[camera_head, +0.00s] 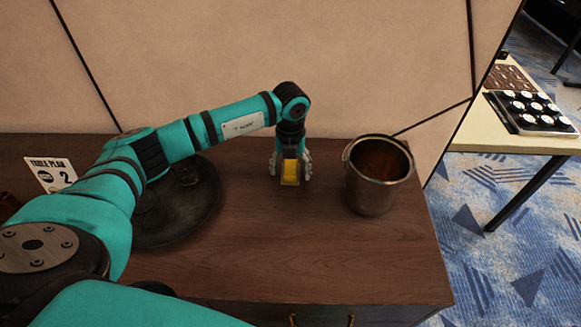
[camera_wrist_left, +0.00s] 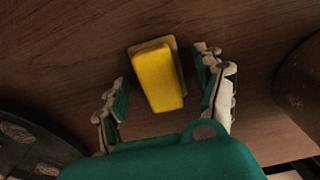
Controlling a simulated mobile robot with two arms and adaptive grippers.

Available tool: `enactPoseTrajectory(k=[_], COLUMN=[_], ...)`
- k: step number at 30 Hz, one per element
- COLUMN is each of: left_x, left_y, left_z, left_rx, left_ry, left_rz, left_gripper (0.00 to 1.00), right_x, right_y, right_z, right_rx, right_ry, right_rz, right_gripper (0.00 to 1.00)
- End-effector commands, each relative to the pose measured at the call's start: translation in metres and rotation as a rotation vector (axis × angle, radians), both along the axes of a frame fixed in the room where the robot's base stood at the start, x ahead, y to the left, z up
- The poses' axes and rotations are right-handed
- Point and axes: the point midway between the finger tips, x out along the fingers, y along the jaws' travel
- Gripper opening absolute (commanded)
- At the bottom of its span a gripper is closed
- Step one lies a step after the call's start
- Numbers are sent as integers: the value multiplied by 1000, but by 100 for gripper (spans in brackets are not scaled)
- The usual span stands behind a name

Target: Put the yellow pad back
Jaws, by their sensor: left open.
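The yellow pad (camera_head: 290,173) is a small block on the dark wooden cabinet top, left of the metal bucket. In the left wrist view the yellow pad (camera_wrist_left: 158,78) stands out between the fingers, with a duller yellow edge beside and behind it. My left gripper (camera_head: 290,178) points down at the pad, with a finger on each side. In the left wrist view my left gripper (camera_wrist_left: 166,90) is open, with a visible gap between the pad and the left finger and a smaller one at the right finger. My right gripper is not in view.
The metal bucket (camera_head: 378,192) stands close to the right of my left gripper. The cabinet top (camera_head: 320,250) is clear in front. A wall rises behind.

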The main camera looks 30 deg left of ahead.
Motion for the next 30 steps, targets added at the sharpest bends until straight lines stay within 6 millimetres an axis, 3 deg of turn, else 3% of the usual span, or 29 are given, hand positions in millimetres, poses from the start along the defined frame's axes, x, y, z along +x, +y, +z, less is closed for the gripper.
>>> enactPoseTrajectory(k=[5,18,24,30], left_x=[1,1,0,0], left_y=[0,0,0,0], left_z=[15,103,121,124], left_rx=[0,-1,0,0], left_ry=[-4,-6,-1,-1], left_rz=[0,-1,0,0], left_gripper=[70,70,70,70], right_x=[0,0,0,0], right_y=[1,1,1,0], right_z=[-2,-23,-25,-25], right_rx=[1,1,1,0], right_ry=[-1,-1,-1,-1], right_rz=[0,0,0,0], right_gripper=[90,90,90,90])
